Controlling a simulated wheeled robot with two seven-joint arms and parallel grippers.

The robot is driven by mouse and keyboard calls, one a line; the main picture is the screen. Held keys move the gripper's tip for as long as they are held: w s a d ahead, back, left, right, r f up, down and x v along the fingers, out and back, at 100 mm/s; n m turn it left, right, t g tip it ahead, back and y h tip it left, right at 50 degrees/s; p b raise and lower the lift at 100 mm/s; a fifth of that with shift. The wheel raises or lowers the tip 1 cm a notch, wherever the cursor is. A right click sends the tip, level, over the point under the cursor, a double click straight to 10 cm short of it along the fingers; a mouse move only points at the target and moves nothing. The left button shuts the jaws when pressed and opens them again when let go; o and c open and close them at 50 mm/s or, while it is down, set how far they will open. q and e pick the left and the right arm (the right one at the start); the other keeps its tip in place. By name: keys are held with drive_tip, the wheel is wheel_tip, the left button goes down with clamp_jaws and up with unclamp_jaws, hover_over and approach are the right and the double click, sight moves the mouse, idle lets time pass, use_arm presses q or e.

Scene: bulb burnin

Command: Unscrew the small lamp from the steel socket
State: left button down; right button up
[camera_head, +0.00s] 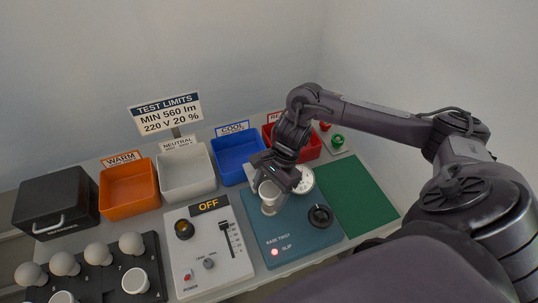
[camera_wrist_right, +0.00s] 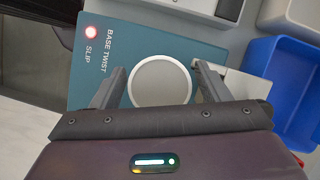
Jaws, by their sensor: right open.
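A small white, cup-shaped lamp (camera_head: 268,192) with a flat round face stands upright on the teal fixture (camera_head: 255,236), marked BASE TWIST and SLIP. In the right wrist view the lamp's pale grey disc face (camera_wrist_right: 160,83) lies between the two fingers. My right gripper (camera_head: 279,178) is open around the lamp's top. Small gaps seem to show on both sides, so I see no grip. The steel socket under the lamp is mostly hidden. My left gripper is not in view.
A red light (camera_head: 275,252) glows by SLIP. The fixture also bears a black knob (camera_head: 320,215) and a white dial (camera_head: 303,180). A control box (camera_head: 208,262) reading OFF stands left of it. Orange, white, blue (camera_head: 229,172) and red bins stand behind. A green mat (camera_head: 358,195) is clear.

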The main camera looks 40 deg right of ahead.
drive_tip(key=m+t, duration=0.1)
drive_tip(key=m, duration=0.2)
drive_tip(key=m+t, duration=0.1)
drive_tip(key=m, duration=0.2)
drive_tip(key=shift+s+d, duration=0.1)
drive_tip(key=m+t, duration=0.1)
drive_tip(key=m, duration=0.1)
drive_tip(key=m+h+p, duration=0.1)
drive_tip(key=m, duration=0.2)
drive_tip(key=shift+r+t+h, duration=0.15)
drive_tip(key=shift+t+h, duration=0.15)
drive_tip(key=shift+t, duration=0.1)
drive_tip(key=shift+m+p, duration=0.5)
drive_tip(key=shift+m, duration=0.5)
drive_tip(key=m+h+p, duration=0.1)
drive_tip(key=m, duration=0.1)
drive_tip(key=m+h+p, duration=0.1)
drive_tip(key=m+p, duration=0.1)
drive_tip(key=m+t+h+p, duration=0.1)
drive_tip(key=m, duration=0.1)
drive_tip(key=shift+w+r+m, duration=0.2)
drive_tip(key=shift+w+m, duration=0.05)
drive_tip(key=shift+m, duration=0.05)
drive_tip(key=shift+f+m, duration=0.3)
drive_tip(key=shift+m, duration=0.1)
drive_tip(key=shift+c, duration=0.4)
